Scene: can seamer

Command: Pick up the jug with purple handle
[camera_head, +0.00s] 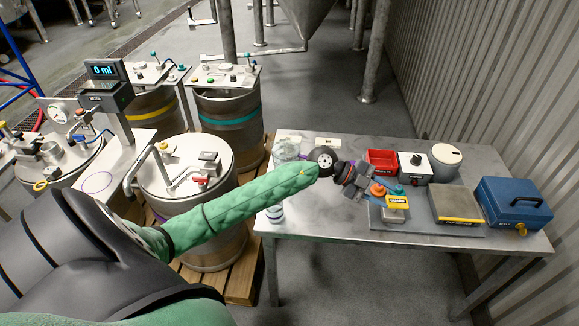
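A clear jug (285,148) stands at the far left corner of the metal table. A bit of purple, seemingly its handle, shows at its right side, partly hidden behind my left forearm. My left arm in a green sleeve reaches across the view from the left. My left gripper (359,188) is over the table, to the right of the jug and apart from it, beside the orange and teal knobs. The view is too small to tell whether its fingers are apart. My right gripper is not in view.
The metal table (330,222) also bears a red bin (381,160), a white box with a black knob (414,166), a round white container (446,160), a scale (456,205) and a blue case (513,204). A striped cup (275,214) is at the left edge. Kegs stand left.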

